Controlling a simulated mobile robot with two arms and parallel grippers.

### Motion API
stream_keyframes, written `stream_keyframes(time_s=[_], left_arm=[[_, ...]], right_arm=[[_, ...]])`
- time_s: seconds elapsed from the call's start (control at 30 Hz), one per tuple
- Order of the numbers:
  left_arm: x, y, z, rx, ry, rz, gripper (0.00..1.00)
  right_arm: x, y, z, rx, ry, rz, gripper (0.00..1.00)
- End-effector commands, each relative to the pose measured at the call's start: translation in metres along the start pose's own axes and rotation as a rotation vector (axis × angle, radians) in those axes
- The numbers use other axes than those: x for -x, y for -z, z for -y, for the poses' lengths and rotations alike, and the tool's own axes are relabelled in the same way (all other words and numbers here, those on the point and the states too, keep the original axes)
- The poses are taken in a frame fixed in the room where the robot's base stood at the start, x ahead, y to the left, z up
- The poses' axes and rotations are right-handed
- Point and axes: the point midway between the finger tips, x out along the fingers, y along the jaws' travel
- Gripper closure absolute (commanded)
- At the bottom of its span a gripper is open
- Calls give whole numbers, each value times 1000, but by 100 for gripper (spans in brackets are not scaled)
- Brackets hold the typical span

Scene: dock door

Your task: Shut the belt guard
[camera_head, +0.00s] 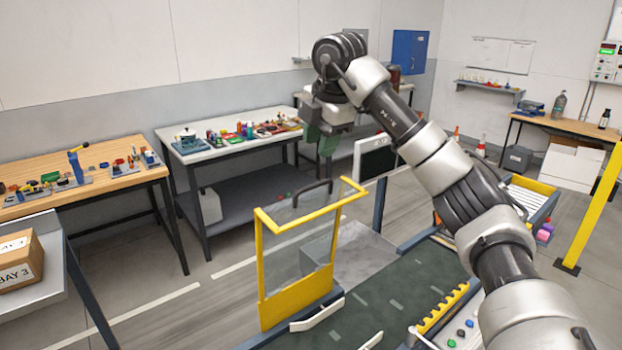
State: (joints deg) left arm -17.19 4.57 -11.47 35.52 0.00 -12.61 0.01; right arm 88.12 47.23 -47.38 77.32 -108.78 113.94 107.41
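The belt guard (295,302) has a yellow frame with clear panels and a dark handle (312,190) at its top. It stands raised at the far end of the dark green conveyor belt (372,308), and the belt in front of it is uncovered. My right arm reaches in from the lower right. My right gripper (326,152) points down above and a little behind the handle in the picture, apart from it as far as I can see. Its dark fingers overlap, so their opening is unclear. My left gripper is not in view.
A yellow toothed rail (442,308) and coloured buttons (460,333) line the belt's right side. A yellow post (592,205) stands at right. Workbenches with small items (240,138) stand behind and left. A box marked BAY 3 (18,262) sits at far left.

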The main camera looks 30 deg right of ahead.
Motion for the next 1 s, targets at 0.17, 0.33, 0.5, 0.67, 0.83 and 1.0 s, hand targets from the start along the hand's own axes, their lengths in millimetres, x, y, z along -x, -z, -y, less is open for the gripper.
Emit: stream_keyframes(time_s=[0.17, 0.33, 0.5, 0.67, 0.83, 1.0], left_arm=[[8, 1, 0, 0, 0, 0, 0], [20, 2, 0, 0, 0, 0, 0], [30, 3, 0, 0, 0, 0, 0], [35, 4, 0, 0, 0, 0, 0], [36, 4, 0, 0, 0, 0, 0], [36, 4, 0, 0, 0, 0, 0]], right_arm=[[-19, -1, 1, -4, 9, 5, 62], [-51, -1, 1, -2, 10, 4, 62], [-80, 0, 1, 0, 6, 2, 62], [-99, 0, 1, 0, 5, 1, 62], [-106, 0, 1, 1, 3, 1, 62], [-106, 0, 1, 1, 2, 1, 62]])
